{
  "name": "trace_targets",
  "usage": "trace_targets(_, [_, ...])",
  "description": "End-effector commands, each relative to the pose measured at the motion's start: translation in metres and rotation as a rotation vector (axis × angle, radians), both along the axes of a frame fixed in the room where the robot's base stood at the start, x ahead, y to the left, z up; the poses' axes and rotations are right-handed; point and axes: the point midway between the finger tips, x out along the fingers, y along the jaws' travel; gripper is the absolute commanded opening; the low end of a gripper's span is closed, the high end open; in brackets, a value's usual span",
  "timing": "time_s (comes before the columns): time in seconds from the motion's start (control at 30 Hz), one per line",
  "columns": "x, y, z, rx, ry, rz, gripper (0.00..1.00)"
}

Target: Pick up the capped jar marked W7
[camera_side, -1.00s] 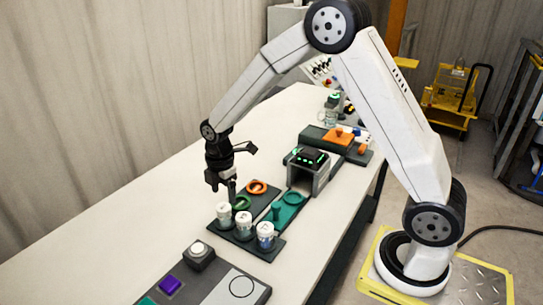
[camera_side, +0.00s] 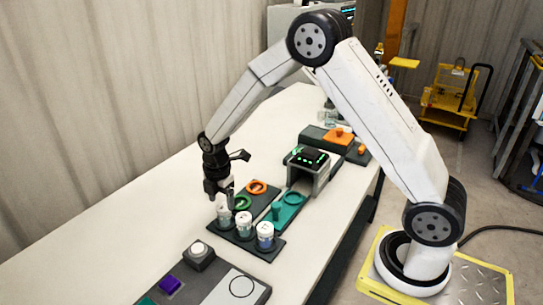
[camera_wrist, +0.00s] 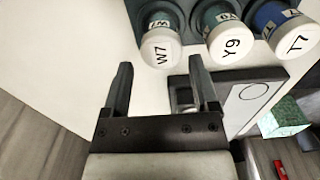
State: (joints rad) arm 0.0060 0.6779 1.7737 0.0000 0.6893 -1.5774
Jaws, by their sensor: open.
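The capped jar marked W7 (camera_wrist: 160,48) has a white lid and stands upright in a dark rack (camera_side: 256,247). In the side view it looks to be the leftmost jar (camera_side: 224,217), its top partly hidden by my gripper (camera_side: 224,199). My gripper is open and empty, fingers pointing down at this jar. In the wrist view the W7 lid lies just beyond the gap between the fingertips (camera_wrist: 160,67). Whether the fingers touch the jar cannot be told.
Jars Y9 (camera_wrist: 230,46) and T7 (camera_wrist: 295,38) stand close beside W7 on the right. Behind are a green ring (camera_side: 242,202) and an orange ring (camera_side: 256,187). The table's left is clear.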

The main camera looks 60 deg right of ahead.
Motion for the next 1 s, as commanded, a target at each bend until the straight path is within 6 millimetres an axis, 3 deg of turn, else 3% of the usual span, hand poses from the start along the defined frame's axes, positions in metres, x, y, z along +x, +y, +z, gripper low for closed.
trace_targets(0.5, [-0.002,-0.002,-0.047,0.000,0.002,0.000,0.76])
trace_targets(1.0, [-0.002,-0.002,-0.051,0.000,0.000,0.000,0.76])
